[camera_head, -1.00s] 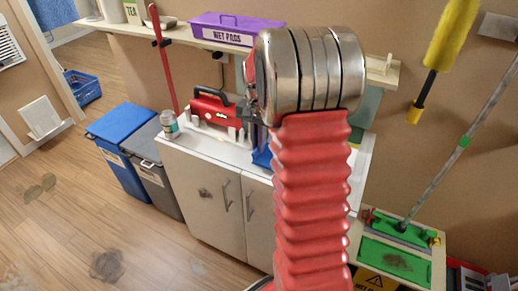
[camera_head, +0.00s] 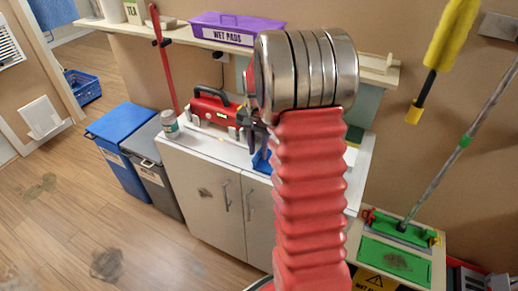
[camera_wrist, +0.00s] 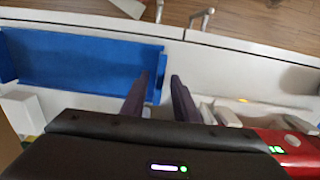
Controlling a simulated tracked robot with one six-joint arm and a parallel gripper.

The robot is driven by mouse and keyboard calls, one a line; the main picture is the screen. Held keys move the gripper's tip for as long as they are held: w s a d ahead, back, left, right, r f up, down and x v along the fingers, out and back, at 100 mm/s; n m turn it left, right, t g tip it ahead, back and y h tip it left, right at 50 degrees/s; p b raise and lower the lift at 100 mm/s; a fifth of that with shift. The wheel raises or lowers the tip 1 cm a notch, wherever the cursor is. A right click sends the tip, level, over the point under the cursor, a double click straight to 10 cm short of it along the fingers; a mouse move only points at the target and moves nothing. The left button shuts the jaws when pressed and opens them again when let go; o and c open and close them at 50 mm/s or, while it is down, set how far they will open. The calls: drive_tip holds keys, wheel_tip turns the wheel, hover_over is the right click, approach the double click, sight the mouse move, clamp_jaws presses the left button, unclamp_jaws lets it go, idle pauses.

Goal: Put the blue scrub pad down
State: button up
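My gripper (camera_wrist: 160,85) is over the white counter, with its two dark fingers pointing down and a narrow gap between them. A blue, flat, tray-like piece with raised edges (camera_wrist: 80,58) lies left of the fingers in the wrist view. Its right end strip shows beside and behind the finger gap; I cannot tell whether it touches a finger. In the head view only a small blue part (camera_head: 262,160) shows below my gripper (camera_head: 262,138), partly hidden by my arm. No separate blue scrub pad can be made out between the fingers.
A red device (camera_head: 212,106) with a green display stands left of my gripper, and its edge is close in the wrist view (camera_wrist: 285,145). A jar (camera_head: 170,124) stands at the counter's left end. A shelf above holds a purple "WET PADS" box (camera_head: 235,28).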

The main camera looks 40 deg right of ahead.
wheel_tip(320, 180, up, 12)
idle(0.7)
drive_tip(key=shift+r, duration=0.1)
idle(0.4)
drive_tip(key=s+a+r+n+t, duration=0.25)
drive_tip(key=s+a+r, duration=0.2)
drive_tip(key=a, duration=0.35)
drive_tip(key=s+a+r+n+t, duration=0.1)
drive_tip(key=s+a+r+n, duration=0.3)
drive_tip(key=a, duration=0.4)
drive_tip(key=s+a+f+n+t, duration=0.1)
drive_tip(key=s+a+n, duration=0.2)
drive_tip(key=s, duration=0.3)
drive_tip(key=s+a+f+n+t, duration=0.1)
drive_tip(key=s+a+f+n, duration=0.1)
drive_tip(key=s+a, duration=0.4)
drive_tip(key=shift+s+a+f+n, duration=0.2)
drive_tip(key=shift+s+f+n, duration=0.1)
drive_tip(key=shift+n, duration=0.25)
